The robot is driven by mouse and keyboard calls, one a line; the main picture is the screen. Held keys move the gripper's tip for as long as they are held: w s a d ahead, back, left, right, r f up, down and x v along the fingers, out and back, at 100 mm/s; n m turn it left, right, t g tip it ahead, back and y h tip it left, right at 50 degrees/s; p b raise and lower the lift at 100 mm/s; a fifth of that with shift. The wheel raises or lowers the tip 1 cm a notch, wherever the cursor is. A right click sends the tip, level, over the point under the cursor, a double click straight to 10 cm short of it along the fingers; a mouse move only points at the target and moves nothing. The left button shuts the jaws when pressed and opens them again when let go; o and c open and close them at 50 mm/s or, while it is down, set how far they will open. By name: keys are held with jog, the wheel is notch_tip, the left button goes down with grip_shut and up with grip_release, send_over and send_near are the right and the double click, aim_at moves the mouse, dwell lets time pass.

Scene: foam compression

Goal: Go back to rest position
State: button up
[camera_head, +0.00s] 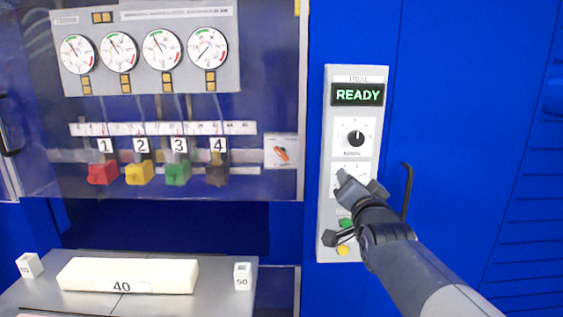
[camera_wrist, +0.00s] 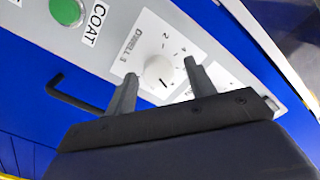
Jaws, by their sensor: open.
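My gripper (camera_head: 352,186) is in front of the lower part of the grey control panel (camera_head: 327,150). In the wrist view my gripper (camera_wrist: 158,85) is open, with one finger on each side of the white dwell knob (camera_wrist: 158,71). Nothing is held between the fingers. I cannot tell whether they touch the knob. The panel's display (camera_head: 358,94) reads READY in green. A black knob (camera_head: 355,138) sits above my gripper. A green button (camera_head: 345,223) and a yellow button (camera_head: 343,250) are below, partly hidden by my arm.
A black handle (camera_head: 407,190) stands right of the panel, close to my arm. A white foam block (camera_head: 128,275) marked 40 lies on the grey table (camera_head: 230,300) between two small white blocks. Gauges (camera_head: 162,49) and coloured valves (camera_head: 178,172) are at the upper left.

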jog(key=n+p, duration=1.6)
jog(key=p, duration=0.3)
jog(key=shift+w+a, duration=0.1)
jog(key=shift+f+n, duration=0.1)
jog(key=shift+n, duration=0.2)
jog(key=shift+f, duration=0.1)
